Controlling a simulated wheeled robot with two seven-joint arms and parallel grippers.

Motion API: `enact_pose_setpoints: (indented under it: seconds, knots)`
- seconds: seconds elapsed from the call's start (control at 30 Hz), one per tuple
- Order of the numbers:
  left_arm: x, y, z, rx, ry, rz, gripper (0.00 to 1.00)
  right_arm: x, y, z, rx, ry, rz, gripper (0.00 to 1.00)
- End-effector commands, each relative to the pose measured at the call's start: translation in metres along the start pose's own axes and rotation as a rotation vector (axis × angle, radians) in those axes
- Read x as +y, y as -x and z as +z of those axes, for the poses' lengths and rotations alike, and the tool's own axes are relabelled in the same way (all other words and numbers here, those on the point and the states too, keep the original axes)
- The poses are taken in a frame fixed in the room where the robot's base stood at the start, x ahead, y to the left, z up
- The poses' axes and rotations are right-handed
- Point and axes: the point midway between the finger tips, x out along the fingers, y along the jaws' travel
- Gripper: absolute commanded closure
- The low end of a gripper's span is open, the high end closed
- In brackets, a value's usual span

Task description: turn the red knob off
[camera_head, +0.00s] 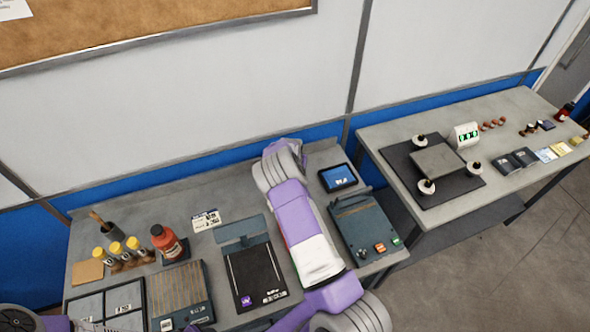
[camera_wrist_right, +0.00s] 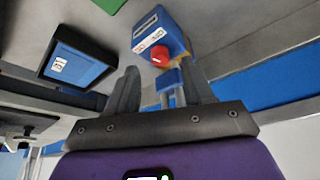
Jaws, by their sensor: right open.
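The red knob (camera_wrist_right: 160,54) sits on the face of a small blue box (camera_wrist_right: 160,32) with white labels in the right wrist view. The knob shows a pale mark on its face. My right gripper (camera_wrist_right: 160,70) is open. Its two dark fingers point toward the box, and the knob appears between and just beyond the fingertips, with no visible contact. In the head view my right arm reaches over the near bench and hides the knob, the box and its own fingers. My left gripper is not in view.
A dark-framed blue-screen tablet (camera_wrist_right: 78,66) is close left of my fingers; it also shows in the head view (camera_head: 338,177). A grey-green device (camera_head: 358,224), a black-fronted tray (camera_head: 252,270) and a red bottle (camera_head: 165,241) stand on the near bench (camera_head: 225,192).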

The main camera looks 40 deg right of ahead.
Motion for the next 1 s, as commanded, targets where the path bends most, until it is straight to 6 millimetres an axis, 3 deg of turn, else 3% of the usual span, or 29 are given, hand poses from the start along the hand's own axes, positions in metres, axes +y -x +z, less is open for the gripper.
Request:
enact_pose_setpoints:
  seconds: [0.23,0.6,0.93,1.0]
  knots:
    - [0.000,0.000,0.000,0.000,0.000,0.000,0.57,0.000,-0.029,0.001,-0.001,0.000,0.000,0.48]
    - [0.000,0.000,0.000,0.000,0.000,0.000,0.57,0.000,-0.034,0.000,0.000,0.000,-0.002,0.48]
    - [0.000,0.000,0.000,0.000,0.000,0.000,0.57,0.000,-0.034,0.000,0.000,0.000,-0.002,0.99]
    - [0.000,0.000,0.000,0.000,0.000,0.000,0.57,-0.001,-0.034,0.000,0.000,0.000,-0.002,1.00]
